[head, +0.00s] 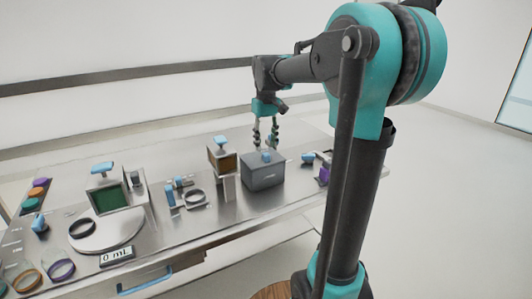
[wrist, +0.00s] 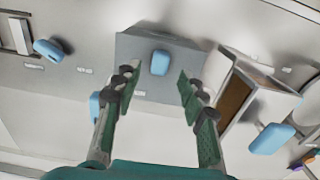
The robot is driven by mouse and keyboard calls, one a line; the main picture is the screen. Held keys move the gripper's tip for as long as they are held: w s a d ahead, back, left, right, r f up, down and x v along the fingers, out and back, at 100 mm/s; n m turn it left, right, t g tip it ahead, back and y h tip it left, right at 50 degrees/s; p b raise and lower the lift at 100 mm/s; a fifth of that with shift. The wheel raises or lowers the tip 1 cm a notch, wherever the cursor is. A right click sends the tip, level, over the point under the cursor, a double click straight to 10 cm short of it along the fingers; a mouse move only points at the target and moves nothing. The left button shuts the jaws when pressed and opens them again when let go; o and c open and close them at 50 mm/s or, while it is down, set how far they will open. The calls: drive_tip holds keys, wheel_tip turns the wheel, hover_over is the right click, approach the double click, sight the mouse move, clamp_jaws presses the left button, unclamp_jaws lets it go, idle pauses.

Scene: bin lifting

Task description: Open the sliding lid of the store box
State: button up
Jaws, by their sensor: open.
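The store box is a grey box (head: 262,176) with a blue knob (head: 266,156) on its flat grey lid. The lid appears closed. My gripper (head: 265,146) hangs over the box, pointing down. In the wrist view its two green-padded fingers (wrist: 158,82) are spread apart, one on each side of the knob's line, and hold nothing. I cannot tell the exact height above the knob.
A tall stand with a brown panel (head: 223,162) is close on the box's left. Farther left are a green-windowed box (head: 108,198), a round plate (head: 105,232) and rings.

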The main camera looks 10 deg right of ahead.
sight(266, 154)
drive_tip(key=shift+f, duration=2.1)
clamp_jaws()
